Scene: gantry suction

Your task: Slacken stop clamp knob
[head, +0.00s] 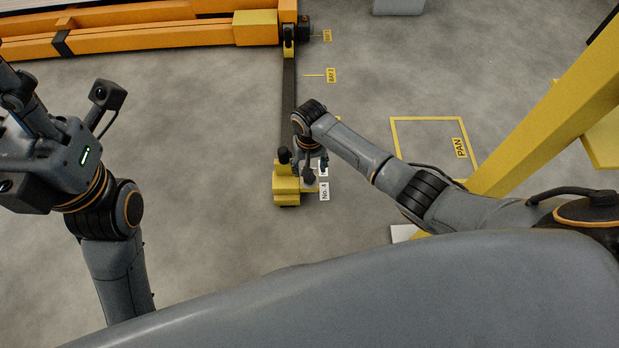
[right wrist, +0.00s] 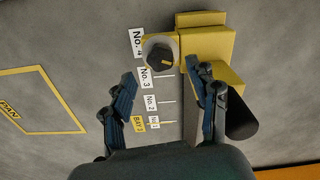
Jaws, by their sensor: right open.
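The yellow stop clamp (head: 287,190) sits at the near end of a dark rail, next to the No. 4 label (head: 324,191). In the right wrist view its yellow body (right wrist: 207,47) carries a round dark knob (right wrist: 158,56) with a small orange mark, on a pale round base. My right gripper (head: 309,176) is over the knob side of the clamp in the head view. In the right wrist view, that gripper (right wrist: 165,85) is open and empty, with the knob ahead between its fingers, apparently apart from them. My left gripper (head: 22,92) is raised at far left; its fingers are unclear.
A dark rail (head: 289,88) runs back to an orange beam (head: 150,38). A black cylinder (right wrist: 241,118) stands beside the clamp. A yellow-outlined PAN area (head: 428,119) and a yellow post (head: 545,105) are at right. Floor left of the rail is clear.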

